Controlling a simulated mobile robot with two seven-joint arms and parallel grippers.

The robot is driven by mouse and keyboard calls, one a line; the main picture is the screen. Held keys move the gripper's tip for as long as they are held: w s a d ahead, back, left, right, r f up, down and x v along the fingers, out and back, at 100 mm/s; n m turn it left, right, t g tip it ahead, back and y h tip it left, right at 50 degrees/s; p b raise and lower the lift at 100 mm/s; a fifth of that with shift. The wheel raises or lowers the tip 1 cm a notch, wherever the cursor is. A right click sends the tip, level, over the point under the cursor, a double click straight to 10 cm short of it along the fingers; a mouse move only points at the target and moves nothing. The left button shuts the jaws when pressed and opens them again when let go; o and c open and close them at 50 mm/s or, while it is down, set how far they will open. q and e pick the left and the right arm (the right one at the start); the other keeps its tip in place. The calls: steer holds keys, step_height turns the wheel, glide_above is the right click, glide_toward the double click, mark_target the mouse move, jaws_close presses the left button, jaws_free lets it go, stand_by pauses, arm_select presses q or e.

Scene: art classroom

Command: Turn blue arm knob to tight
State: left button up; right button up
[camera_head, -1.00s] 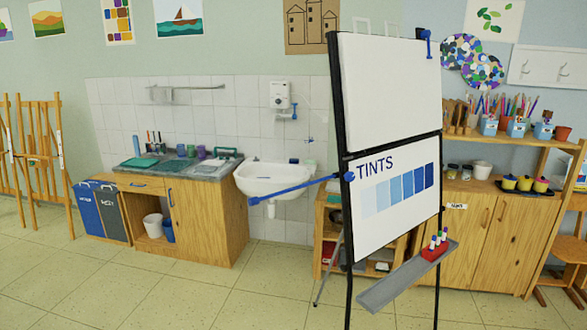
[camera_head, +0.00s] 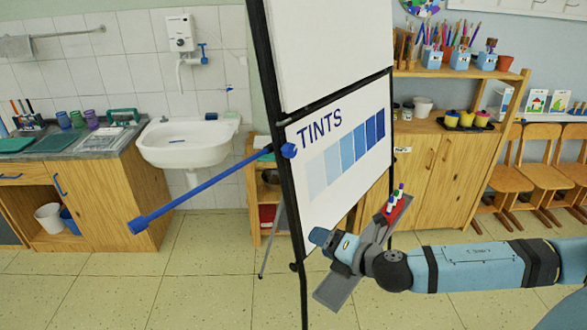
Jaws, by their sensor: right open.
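The blue arm (camera_head: 205,188) sticks out to the left and down from the side of the black-framed easel (camera_head: 271,130). A round blue knob (camera_head: 289,150) sits where the arm meets the frame. A blue end piece (camera_head: 138,225) is at the arm's far left tip. My right gripper (camera_head: 318,236) comes in from the right, in front of the easel's tray, below and right of the knob and apart from it. It is open, with nothing seen in it; its fingers are small and hard to make out. My left gripper is not in view.
A white sink (camera_head: 187,141) is behind the blue arm. A low wooden cabinet (camera_head: 440,175) stands behind the easel. The floor (camera_head: 190,285) at front left is clear.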

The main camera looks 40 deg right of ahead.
step_height(320, 180, up, 7)
steer(key=w+d+n+t, duration=0.1)
steer(key=d+n, duration=0.2)
steer(key=n, duration=0.3)
steer(key=n+t+y+b, duration=0.2)
steer(key=n, duration=0.6)
glide_toward(293, 153)
steer(key=s, duration=0.4)
steer(key=p+x, duration=0.1)
steer(key=x, duration=0.3)
steer(key=p+x, duration=0.2)
steer(key=x, duration=0.2)
steer(key=d+p+x, duration=0.1)
steer(key=p+x, duration=0.1)
steer(key=x, duration=0.2)
steer(key=shift+w+d+r, duration=0.1)
steer(key=shift+w+r, duration=0.1)
steer(key=shift+w, duration=0.1)
steer(key=shift+w+a+f+p, duration=0.1)
steer(key=shift+w+a+p, duration=0.1)
steer(key=shift+w, duration=0.15)
steer(key=shift+w+a+f+p, duration=0.1)
steer(key=shift+w+p, duration=0.05)
steer(key=shift+w, duration=0.25)
steer(key=c, duration=0.9)
